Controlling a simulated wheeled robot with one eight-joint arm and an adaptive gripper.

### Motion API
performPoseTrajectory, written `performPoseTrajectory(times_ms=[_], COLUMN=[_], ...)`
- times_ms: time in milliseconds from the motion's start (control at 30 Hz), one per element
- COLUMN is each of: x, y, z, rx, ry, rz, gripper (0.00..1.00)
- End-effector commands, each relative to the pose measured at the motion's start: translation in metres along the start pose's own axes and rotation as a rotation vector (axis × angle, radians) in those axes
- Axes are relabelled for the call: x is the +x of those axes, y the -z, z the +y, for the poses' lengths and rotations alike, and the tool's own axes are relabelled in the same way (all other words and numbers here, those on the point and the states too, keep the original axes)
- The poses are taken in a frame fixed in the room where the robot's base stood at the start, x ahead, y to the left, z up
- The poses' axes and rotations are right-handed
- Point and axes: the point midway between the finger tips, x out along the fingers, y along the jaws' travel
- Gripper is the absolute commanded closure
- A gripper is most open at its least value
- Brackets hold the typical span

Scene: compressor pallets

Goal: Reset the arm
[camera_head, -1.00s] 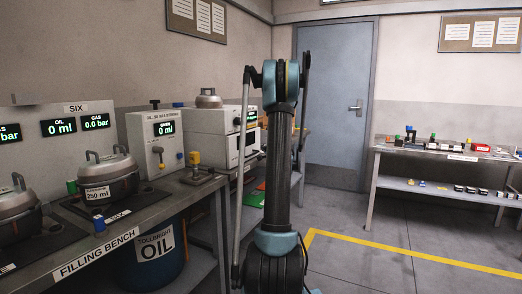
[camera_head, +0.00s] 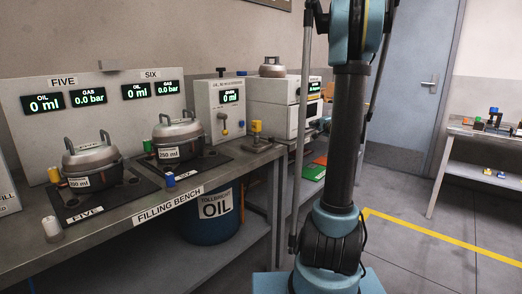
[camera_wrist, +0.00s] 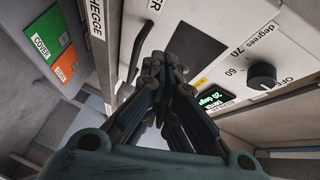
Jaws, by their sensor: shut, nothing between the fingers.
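My arm (camera_head: 345,130) stands upright right of the filling bench in the head view, and its upper end runs out of the top of the picture. My gripper (camera_wrist: 165,65) shows in the wrist view with its dark fingers together and nothing between them. It is in front of a white machine panel (camera_wrist: 225,25) with a black knob (camera_wrist: 262,76), a dark window and a green display. Whether the fingers touch the panel cannot be told. The gripper is out of the head view.
The filling bench (camera_head: 135,230) carries two lidded pots (camera_head: 92,165), (camera_head: 177,138) and small coloured pieces. An oil drum (camera_head: 210,215) stands below it. White machines (camera_head: 270,100) stand behind my arm. A side table (camera_head: 485,133) is at right. The floor between is clear.

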Motion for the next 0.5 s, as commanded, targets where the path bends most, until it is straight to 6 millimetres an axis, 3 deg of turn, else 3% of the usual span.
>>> performPoseTrajectory(times_ms=[100, 267, 500], x=[-0.018, -0.046, -0.099], y=[-0.043, -0.096, -0.165], z=[-0.006, -0.005, 0.012], rx=[-0.083, -0.195, -0.36], ry=[-0.052, -0.128, -0.252], rz=[-0.084, -0.194, -0.353], gripper=[1.0, 1.0, 1.0])
